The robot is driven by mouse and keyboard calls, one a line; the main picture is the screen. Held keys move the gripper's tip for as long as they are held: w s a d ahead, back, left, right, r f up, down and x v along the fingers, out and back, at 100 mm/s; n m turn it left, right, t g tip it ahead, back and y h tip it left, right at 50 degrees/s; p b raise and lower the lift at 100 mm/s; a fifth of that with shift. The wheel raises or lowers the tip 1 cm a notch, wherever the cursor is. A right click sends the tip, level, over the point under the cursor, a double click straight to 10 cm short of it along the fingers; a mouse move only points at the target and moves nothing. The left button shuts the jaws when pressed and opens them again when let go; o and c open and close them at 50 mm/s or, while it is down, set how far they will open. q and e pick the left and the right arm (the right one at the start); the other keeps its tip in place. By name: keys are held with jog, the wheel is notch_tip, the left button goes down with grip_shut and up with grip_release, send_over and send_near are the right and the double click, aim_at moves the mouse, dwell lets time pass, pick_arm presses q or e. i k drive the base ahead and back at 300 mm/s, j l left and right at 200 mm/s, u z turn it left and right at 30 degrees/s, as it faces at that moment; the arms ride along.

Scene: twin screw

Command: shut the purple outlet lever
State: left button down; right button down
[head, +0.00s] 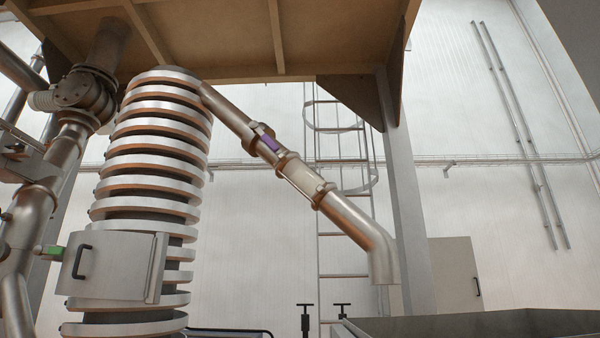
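The purple outlet lever (268,143) is a small purple piece on the slanted metal outlet pipe (352,216). It sits near a collar on the upper half of the pipe and seems to lie roughly along it; its exact angle is hard to tell at this size. Below it, between two collars, the pipe has a pale, clear-looking section (301,177). The pipe runs from the top of the ribbed column (160,125) down to the right and ends in a downward spout. I see neither of my grippers near the lever or elsewhere in view.
A grey hatch (110,266) with a black handle and a green piece (54,252) at its left is on the column. A brown platform (220,40) hangs overhead. A post (407,200) and a ladder (330,235) stand behind the pipe. A dark bin (470,326) is below right.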

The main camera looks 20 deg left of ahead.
aim_at(254, 125)
jog(key=i+j+z, duration=0.25)
jog(key=j, duration=0.35)
jog(key=i+j+z, duration=0.1)
jog(key=i+j, duration=0.2)
jog(key=i+j+z, duration=0.1)
jog(key=j, duration=0.3)
